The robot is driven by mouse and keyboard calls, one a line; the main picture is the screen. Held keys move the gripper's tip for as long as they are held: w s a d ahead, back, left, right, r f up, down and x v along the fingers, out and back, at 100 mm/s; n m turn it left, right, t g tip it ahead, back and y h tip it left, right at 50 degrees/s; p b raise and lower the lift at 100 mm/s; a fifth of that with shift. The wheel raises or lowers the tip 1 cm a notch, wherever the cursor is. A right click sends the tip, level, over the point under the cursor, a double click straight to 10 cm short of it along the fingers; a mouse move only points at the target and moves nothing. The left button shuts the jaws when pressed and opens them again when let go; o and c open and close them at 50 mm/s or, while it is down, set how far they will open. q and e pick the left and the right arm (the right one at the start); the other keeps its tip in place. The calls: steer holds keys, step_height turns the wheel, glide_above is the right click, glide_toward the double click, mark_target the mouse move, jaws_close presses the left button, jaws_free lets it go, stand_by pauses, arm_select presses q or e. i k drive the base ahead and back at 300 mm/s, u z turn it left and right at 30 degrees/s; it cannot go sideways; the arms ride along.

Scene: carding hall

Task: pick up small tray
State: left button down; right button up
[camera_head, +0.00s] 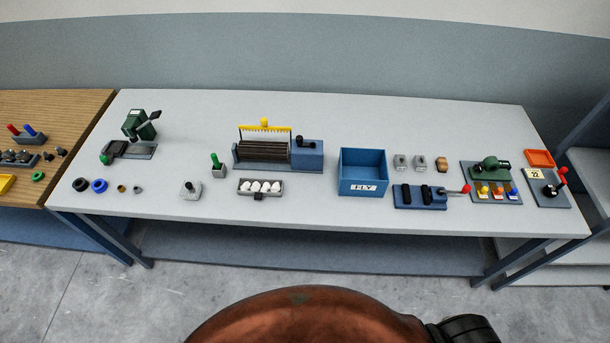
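A small grey tray (246,193) sits on the light grey table, left of the middle and close to the front edge. It holds a row of several white rounded pieces (264,187) and has a dark tab on its front side. A small orange tray (540,158) lies at the right end of the table. The picture does not tell which of the two the task calls the small tray. Neither of my grippers shows in the head view.
Behind the grey tray stands a blue device with dark rollers (262,151) and a yellow comb. A blue box marked FLY (363,187) is to its right. A grey block with a green peg (218,170) and a grey knobbed piece (190,190) stand to its left.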

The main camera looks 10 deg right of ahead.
mark_target(258, 188)
steer(key=u, duration=1.5)
steer(key=k, duration=1.55)
steer(key=z, duration=0.45)
